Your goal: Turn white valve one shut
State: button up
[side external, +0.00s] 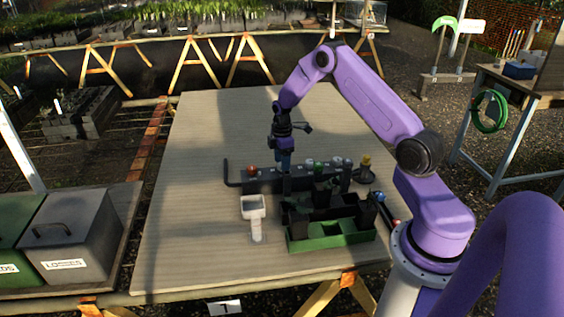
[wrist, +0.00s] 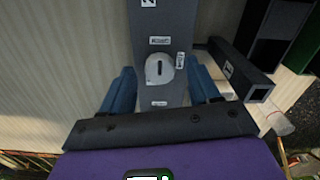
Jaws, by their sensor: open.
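A white valve knob (wrist: 159,70) with a dark slot-like mark sits on the grey manifold (wrist: 162,22) in the wrist view. Small printed labels surround it, too small to read surely. My gripper (wrist: 160,82) is open, with one blue finger on each side of the knob and gaps between. In the side view my gripper (side external: 284,164) points down at the manifold (side external: 265,184), left of its middle. The knob under it is hidden there. Farther right stand a green knob (side external: 318,168) and pale knobs (side external: 337,162).
A red knob (side external: 251,169) is left of my gripper. A white scoop-like holder (side external: 253,207) and a green tray (side external: 299,244) with dark square tubes stand in front. A yellow-topped item (side external: 366,160) is at right. The back and left of the table (side external: 190,225) are clear.

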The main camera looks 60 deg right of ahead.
jog(key=shift+f, duration=0.3)
jog(key=c, duration=1)
jog(key=shift+c, duration=0.2)
